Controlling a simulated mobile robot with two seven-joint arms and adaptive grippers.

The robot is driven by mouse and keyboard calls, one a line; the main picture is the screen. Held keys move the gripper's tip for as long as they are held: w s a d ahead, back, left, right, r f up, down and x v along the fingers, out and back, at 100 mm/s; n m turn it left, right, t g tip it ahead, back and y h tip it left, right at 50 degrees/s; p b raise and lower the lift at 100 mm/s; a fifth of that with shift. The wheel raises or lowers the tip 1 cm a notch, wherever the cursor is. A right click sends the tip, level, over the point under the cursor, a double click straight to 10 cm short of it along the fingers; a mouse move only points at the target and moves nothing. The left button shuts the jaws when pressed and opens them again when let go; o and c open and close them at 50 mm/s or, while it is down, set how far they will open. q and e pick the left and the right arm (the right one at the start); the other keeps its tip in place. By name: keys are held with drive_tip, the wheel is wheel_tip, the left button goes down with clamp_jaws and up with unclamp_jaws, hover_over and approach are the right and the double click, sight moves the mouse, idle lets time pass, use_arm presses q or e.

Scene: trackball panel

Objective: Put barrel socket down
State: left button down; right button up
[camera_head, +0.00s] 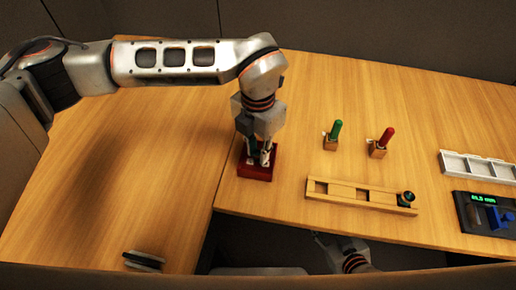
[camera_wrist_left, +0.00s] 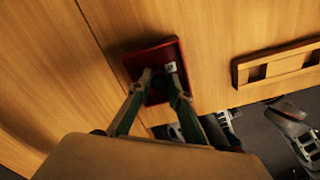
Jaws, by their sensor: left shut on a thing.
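My left gripper (camera_head: 261,154) points down over a small red tray (camera_head: 255,174) near the desk's inner corner. The gripper is shut on a small piece, taken as the barrel socket. A small pale part (camera_wrist_left: 170,67) shows at the right fingertip; I cannot tell whether it is part of the socket. The fingers hide most of the held piece, and its contact with the tray is unclear. My right gripper (camera_head: 327,240) is low, beyond the desk's front edge, its jaws unclear.
A slotted wooden rack (camera_head: 342,194) lies right of the tray, with a dark round piece (camera_head: 407,197) at its right end. Green (camera_head: 336,130) and red (camera_head: 387,136) handled tools stand behind. A white compartment tray (camera_head: 476,166) and a digital gauge (camera_head: 470,213) are far right.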

use_arm(q)
drive_tip(key=shift+f, duration=0.15)
drive_tip(key=c, duration=2.1)
unclamp_jaws()
drive_tip(key=shift+c, duration=0.2)
wheel_tip(320, 180, up, 12)
drive_tip(key=shift+r, duration=0.2)
